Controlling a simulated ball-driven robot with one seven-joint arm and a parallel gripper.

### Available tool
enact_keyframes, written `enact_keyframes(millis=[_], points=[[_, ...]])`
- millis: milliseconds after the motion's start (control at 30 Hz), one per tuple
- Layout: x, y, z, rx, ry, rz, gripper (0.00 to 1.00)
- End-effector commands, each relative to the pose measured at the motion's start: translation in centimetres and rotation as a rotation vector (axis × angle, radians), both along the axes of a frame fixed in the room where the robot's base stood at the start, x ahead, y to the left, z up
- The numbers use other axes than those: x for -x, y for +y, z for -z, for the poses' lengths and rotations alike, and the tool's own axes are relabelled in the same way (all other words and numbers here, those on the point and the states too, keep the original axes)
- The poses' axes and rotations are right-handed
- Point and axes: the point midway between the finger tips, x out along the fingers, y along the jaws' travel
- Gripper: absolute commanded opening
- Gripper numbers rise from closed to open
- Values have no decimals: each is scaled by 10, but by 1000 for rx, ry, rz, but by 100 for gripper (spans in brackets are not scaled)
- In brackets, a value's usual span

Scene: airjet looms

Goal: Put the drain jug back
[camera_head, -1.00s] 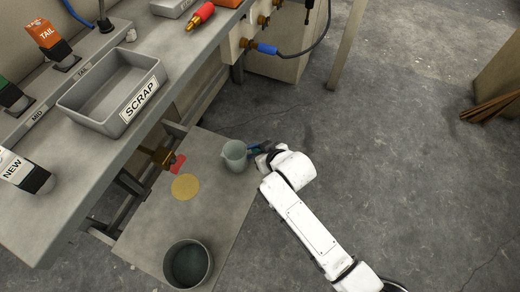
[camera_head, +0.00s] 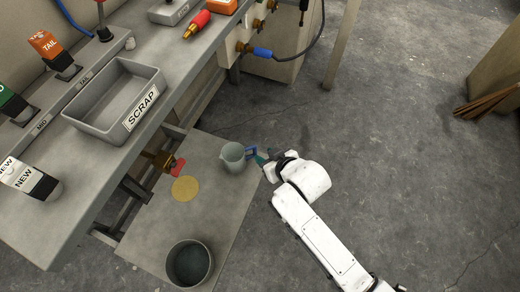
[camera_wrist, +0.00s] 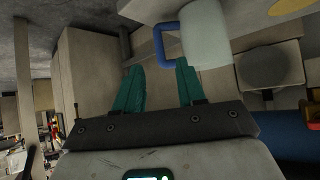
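The drain jug (camera_head: 233,158), a pale grey cup with a blue handle (camera_head: 252,152), stands upright on the low grey board (camera_head: 225,205). Its handle faces my gripper (camera_head: 262,158). In the wrist view the jug (camera_wrist: 207,42) is at the top, with the blue handle (camera_wrist: 163,48) in line with the gap between my teal fingers. My gripper (camera_wrist: 160,66) is open and empty, its tips close to the handle's outer edge. Whether they touch it I cannot tell. A yellow disc (camera_head: 185,189) lies on the board, left of and below the jug.
A dark open bucket (camera_head: 190,264) stands at the board's near end. A brass valve with a red handle (camera_head: 178,167) is left of the jug. The workbench holds the SCRAP tray (camera_head: 112,101) above and left. Open concrete floor (camera_head: 410,160) lies right.

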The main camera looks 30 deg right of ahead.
Motion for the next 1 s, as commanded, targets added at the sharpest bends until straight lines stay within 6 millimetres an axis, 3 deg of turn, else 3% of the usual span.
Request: enact_keyframes(millis=[100, 300, 667, 767, 1000], points=[[18, -1, -17, 0, 1, 0, 39], [35, -1, -31, 0, 0, 0, 39], [45, -5, -33, 4, 27, 6, 39], [62, -14, -30, 13, 111, 22, 39], [145, -42, -31, 33, 467, 61, 39]])
